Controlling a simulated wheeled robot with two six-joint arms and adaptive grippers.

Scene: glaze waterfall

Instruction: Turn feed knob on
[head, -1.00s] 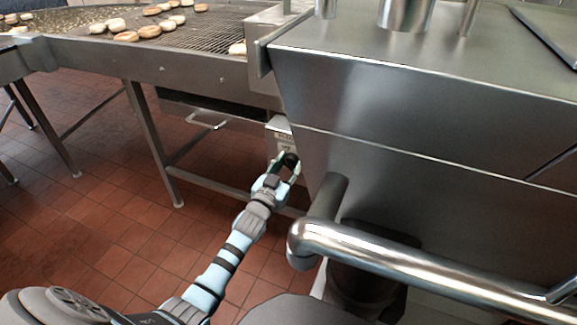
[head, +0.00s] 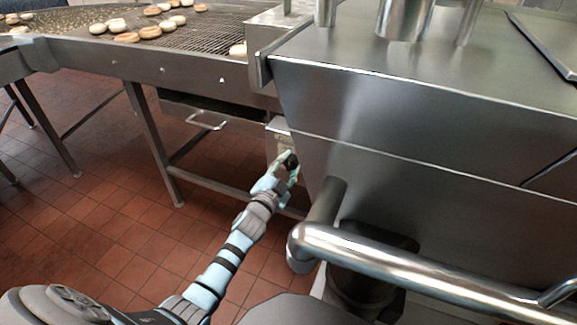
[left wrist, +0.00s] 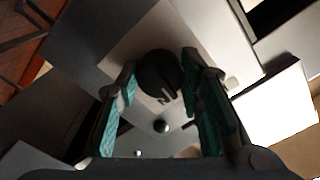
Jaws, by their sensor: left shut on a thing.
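The feed knob (left wrist: 160,76) is dark and round with a pale mark, set on a light plate of a control box. In the left wrist view it lies between the two green-padded fingers of my left gripper (left wrist: 158,92), which is shut on it. In the head view the left gripper (head: 290,170) is at the control box (head: 279,138) under the conveyor's end, and only a dark bit of the knob shows between its fingers. A green round light or button (left wrist: 161,126) sits below the knob on the box. My right gripper is not in view.
A steel conveyor (head: 190,66) with several doughnuts stands at the back left, with a drawer handle (head: 206,122) beneath. A large steel cabinet (head: 430,110) fills the right, close to my left gripper. A thick steel rail (head: 400,262) crosses the front right. Red tiled floor (head: 100,220) is open at left.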

